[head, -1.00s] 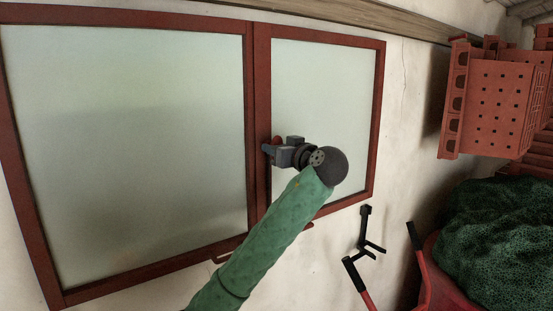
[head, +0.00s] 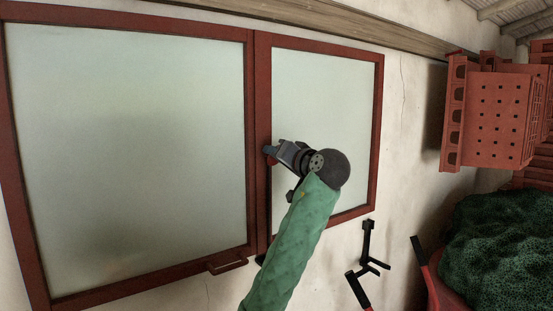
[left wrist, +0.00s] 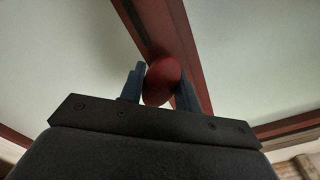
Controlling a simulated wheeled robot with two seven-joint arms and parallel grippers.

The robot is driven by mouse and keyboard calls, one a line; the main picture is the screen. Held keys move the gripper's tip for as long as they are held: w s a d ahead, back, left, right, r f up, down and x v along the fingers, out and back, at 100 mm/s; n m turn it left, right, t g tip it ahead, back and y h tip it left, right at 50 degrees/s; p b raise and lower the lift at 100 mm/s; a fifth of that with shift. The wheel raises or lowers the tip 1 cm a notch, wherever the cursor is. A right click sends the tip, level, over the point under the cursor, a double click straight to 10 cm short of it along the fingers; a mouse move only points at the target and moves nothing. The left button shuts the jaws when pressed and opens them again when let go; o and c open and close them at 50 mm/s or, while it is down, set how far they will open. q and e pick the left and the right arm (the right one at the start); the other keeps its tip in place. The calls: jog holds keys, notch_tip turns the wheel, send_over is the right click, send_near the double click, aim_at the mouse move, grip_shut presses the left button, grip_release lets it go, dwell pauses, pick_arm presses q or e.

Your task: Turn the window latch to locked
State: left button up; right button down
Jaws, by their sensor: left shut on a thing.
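The window (head: 262,60) has a dark red frame and two frosted panes. The latch is on the middle upright of the frame; its red, rounded handle (left wrist: 162,80) shows between my fingers in the left wrist view. In the head view only a small red bit of it (head: 271,161) shows by the fingertips. My left gripper (head: 270,151) is shut on this handle, one finger on each side, close against the upright. The gripper and wrist hide most of the latch, so I cannot tell its angle. My right gripper is not in view.
A small red pull handle (head: 227,265) sits at the bottom of the left pane. Black brackets (head: 368,247) and a red-handled tool are on the wall to the right. Red crates (head: 500,118) and a dark green netted heap (head: 500,235) stand further right.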

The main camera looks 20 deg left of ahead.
pick_arm(q)
jog(key=m, duration=0.3)
jog(key=shift+r+m+p, duration=0.1)
jog(key=shift+m+p, duration=0.2)
jog(key=shift+m, duration=0.9)
jog(key=shift+m+p, duration=0.65)
jog(key=shift+m, duration=0.95)
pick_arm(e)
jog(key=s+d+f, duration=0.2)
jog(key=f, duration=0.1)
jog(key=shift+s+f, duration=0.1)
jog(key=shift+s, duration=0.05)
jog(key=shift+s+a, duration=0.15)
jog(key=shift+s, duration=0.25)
pick_arm(q)
jog(key=o, duration=1)
jog(key=shift+d, duration=0.1)
jog(key=shift+c, duration=0.2)
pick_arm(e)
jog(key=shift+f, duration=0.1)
